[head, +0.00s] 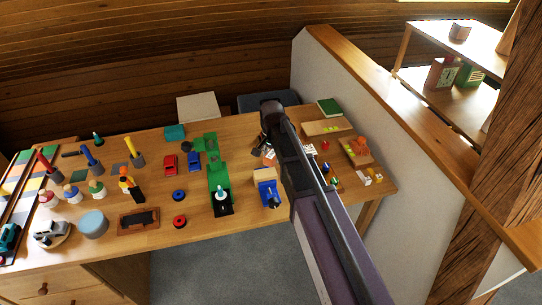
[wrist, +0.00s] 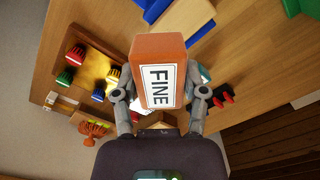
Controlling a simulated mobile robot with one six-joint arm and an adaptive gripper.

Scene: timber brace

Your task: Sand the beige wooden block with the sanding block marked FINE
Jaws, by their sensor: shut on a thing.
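In the wrist view my gripper (wrist: 160,100) is shut on the orange-brown sanding block (wrist: 172,50), whose white label reads FINE. The label faces the wrist camera. In the head view my arm hides most of the gripper and the sanding block. The beige wooden block (head: 264,174) sits at the blue vise (head: 268,193) on the table, just left of my arm. Blue parts of what looks like the vise (wrist: 200,31) show beyond the sanding block in the wrist view. The sanding block appears held above the table, apart from the beige block.
A green piece (head: 217,172) with a dark end stands left of the vise. Red and blue toy cars (head: 171,162), painted figures and a black-topped wooden tray (head: 138,220) fill the table's left. Small items crowd its right end. A white partition (head: 345,110) stands beyond.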

